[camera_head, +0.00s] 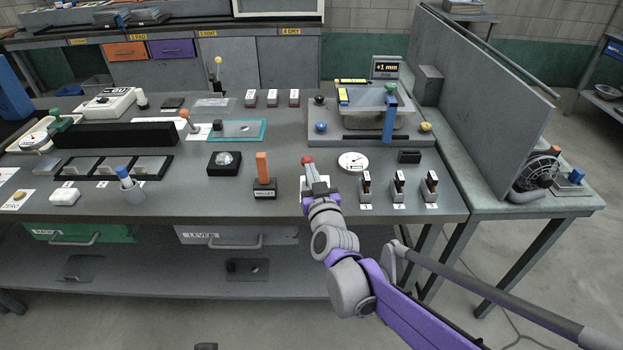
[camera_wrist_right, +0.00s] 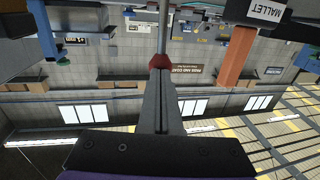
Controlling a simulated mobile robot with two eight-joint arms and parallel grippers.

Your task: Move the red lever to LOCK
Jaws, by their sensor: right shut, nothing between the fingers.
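The red lever's round knob (camera_head: 307,160) shows just past the tip of my right gripper (camera_head: 310,176) at the front of the bench. In the right wrist view the red knob (camera_wrist_right: 143,60) sits at the ends of the shut fingers (camera_wrist_right: 157,72), partly behind them, with its pale rod (camera_wrist_right: 164,28) running to the top edge. Whether knob and fingers touch I cannot tell. My right gripper is shut and empty. The lever's base is mostly hidden behind my arm; a white plate shows there, and I cannot read a LOCK mark. My left gripper is not in view.
An orange-handled mallet (camera_head: 262,169) stands close left of my right gripper, also in the wrist view (camera_wrist_right: 236,52). A white dial (camera_head: 352,162) and several small black-and-wood switches (camera_head: 398,185) stand to the right. A grey panel (camera_head: 480,100) rises at the right end.

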